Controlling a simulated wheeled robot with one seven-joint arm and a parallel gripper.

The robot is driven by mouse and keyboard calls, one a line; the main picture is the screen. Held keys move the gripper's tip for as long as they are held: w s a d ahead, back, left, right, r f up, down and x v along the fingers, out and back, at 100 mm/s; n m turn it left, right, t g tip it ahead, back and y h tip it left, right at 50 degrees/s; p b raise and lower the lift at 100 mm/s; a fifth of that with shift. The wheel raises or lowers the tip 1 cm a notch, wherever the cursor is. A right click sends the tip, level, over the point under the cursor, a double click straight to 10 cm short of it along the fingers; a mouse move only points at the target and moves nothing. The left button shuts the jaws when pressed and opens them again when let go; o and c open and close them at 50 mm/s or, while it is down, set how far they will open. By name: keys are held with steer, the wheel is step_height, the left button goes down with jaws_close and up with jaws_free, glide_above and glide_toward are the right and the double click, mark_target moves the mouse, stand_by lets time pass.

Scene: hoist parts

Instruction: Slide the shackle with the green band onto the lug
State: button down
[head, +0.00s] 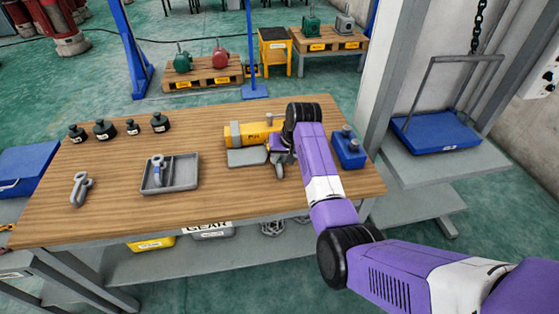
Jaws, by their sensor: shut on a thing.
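My gripper (279,156) is at the right of the wooden table, low beside a yellow hoist body (250,133) with a grey block (247,157) in front. It is shut on a grey shackle (280,171), whose lower end shows below the fingers. I see no green band on it; my gripper and arm hide most of it. I cannot make out the lug, or whether the shackle touches it. Another grey shackle (82,189) lies at the table's left, and one with a blue band (158,168) is in a grey tray (184,184).
Several black weights (104,129) stand at the back left. A blue block with knobs (348,149) stands just right of my arm. A grey post (378,80) rises beyond the table's right end. The table between tray and hoist body is clear.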

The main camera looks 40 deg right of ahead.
steer(key=shift+w+d+b, duration=0.35)
steer(key=shift+w+b, duration=0.05)
steer(key=shift+w, duration=0.15)
steer(key=shift+w+d, duration=0.2)
steer(key=shift+w, duration=0.05)
steer(key=shift+w+d+b, duration=0.4)
steer(key=shift+w+b, duration=0.2)
steer(key=shift+b, duration=0.2)
steer(key=shift+w+d+b, duration=0.15)
steer(key=shift+w+b, duration=0.1)
steer(key=shift+b, duration=0.05)
steer(key=c, duration=1.4)
jaws_free()
steer(key=shift+o, duration=0.2)
steer(key=v, duration=0.7)
steer(key=shift+r, duration=0.4)
steer(key=shift+s, duration=0.15)
